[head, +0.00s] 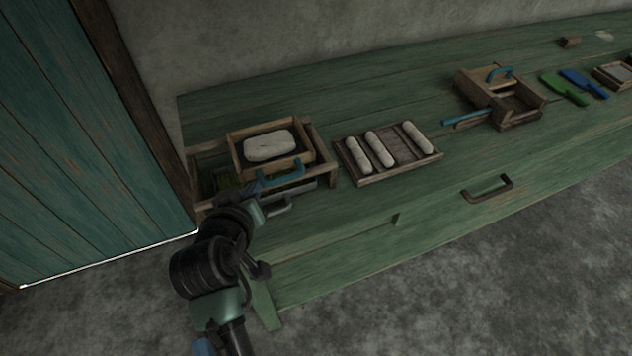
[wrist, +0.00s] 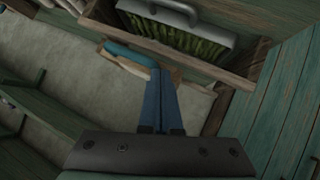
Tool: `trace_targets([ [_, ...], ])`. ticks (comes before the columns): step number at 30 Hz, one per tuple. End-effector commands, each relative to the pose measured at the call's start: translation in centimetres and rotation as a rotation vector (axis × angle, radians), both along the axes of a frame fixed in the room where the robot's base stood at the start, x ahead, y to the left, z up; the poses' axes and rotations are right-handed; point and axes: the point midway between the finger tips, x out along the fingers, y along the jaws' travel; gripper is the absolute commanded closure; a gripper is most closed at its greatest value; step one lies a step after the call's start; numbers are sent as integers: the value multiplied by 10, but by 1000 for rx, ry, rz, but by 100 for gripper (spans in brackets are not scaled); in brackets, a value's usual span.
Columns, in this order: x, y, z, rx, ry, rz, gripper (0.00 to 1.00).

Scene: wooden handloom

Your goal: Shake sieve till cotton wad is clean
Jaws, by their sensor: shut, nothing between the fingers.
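The sieve (head: 236,153) is a shallow wooden frame at the left end of the green bench, resting in a wooden stand. A pale, smooth cotton wad (head: 270,146) lies in it. The sieve's blue handle (head: 284,173) points toward the front and also shows in the wrist view (wrist: 128,53). My gripper (head: 257,188) is at the front left of the sieve, by the handle. In the wrist view its blue fingers (wrist: 161,75) are together and empty, their tips near one end of the handle. I cannot tell whether they touch it.
Below the sieve is a grey-handled tray (wrist: 218,38) with green bits in it. A wooden tray (head: 393,171) with several white rolls lies to the right. Further right are a wooden box tool (head: 520,119) and green and blue paddles. A teal door (head: 80,150) stands close left.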

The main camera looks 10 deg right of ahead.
Motion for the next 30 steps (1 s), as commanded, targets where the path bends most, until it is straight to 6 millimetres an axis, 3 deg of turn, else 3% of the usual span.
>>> trace_targets([
  [6, 25, -41, 49, 397, -135, -31, 100],
  [8, 26, -54, 54, 512, -155, -38, 100],
  [11, 22, -74, 42, 708, -148, -61, 100],
  [14, 12, -92, 17, 916, -108, -99, 100],
  [20, -18, -132, -20, 1351, -74, -181, 100],
  [24, -38, -162, -26, 1623, -107, -217, 100],
  [30, -58, -189, -23, 1847, -163, -228, 100],
])
